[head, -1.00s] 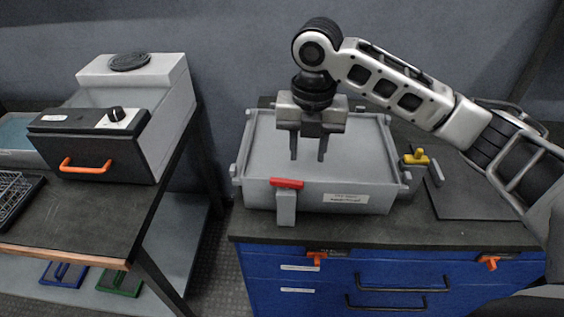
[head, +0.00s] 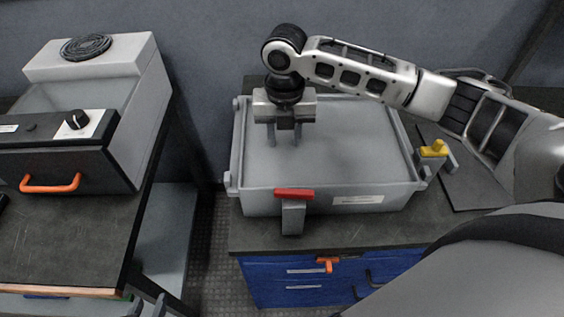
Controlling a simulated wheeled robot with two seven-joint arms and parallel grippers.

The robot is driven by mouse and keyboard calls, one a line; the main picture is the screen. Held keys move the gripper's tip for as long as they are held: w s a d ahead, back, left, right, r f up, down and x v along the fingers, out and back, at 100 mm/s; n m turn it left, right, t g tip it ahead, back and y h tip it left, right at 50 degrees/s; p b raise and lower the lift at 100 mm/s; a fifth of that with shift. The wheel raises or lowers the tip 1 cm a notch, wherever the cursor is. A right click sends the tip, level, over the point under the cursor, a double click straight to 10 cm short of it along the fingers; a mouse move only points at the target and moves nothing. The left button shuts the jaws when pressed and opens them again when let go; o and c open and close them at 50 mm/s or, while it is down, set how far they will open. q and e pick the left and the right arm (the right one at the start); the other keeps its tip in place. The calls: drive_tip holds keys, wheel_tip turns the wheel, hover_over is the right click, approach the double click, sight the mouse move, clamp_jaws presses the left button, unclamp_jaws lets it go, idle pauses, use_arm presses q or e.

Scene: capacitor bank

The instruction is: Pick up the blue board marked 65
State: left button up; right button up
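A sliver of a blue board (head: 46,296) shows on the lower shelf at the bottom left, mostly hidden under the bench edge. No number on it can be read. A trace of a green board (head: 127,296) shows to its right. My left gripper (head: 148,306) shows only as two grey fingertips at the bottom edge, spaced apart with nothing seen between them, right of the boards. My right gripper (head: 284,140) points down over the grey bin, its fingers apart and empty.
The grey bin (head: 335,200) with red and yellow clamps stands on the blue cabinet (head: 275,285). A drawer unit with an orange handle (head: 50,188) stands on the left bench (head: 60,240). A floor gap (head: 208,250) separates bench and cabinet. My own grey body part covers the lower right.

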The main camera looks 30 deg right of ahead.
sight(282, 157)
drive_tip(key=shift+w+d+f, duration=0.1)
drive_tip(key=shift+w+f, duration=0.05)
drive_tip(key=shift+f, duration=1)
drive_tip(key=shift+w+a+f, duration=0.1)
drive_tip(key=shift+w+f, duration=0.1)
drive_tip(key=shift+f, duration=0.9)
drive_tip(key=shift+w+d+f, duration=0.1)
drive_tip(key=shift+w+f, duration=0.05)
drive_tip(key=shift+f, duration=1)
clamp_jaws()
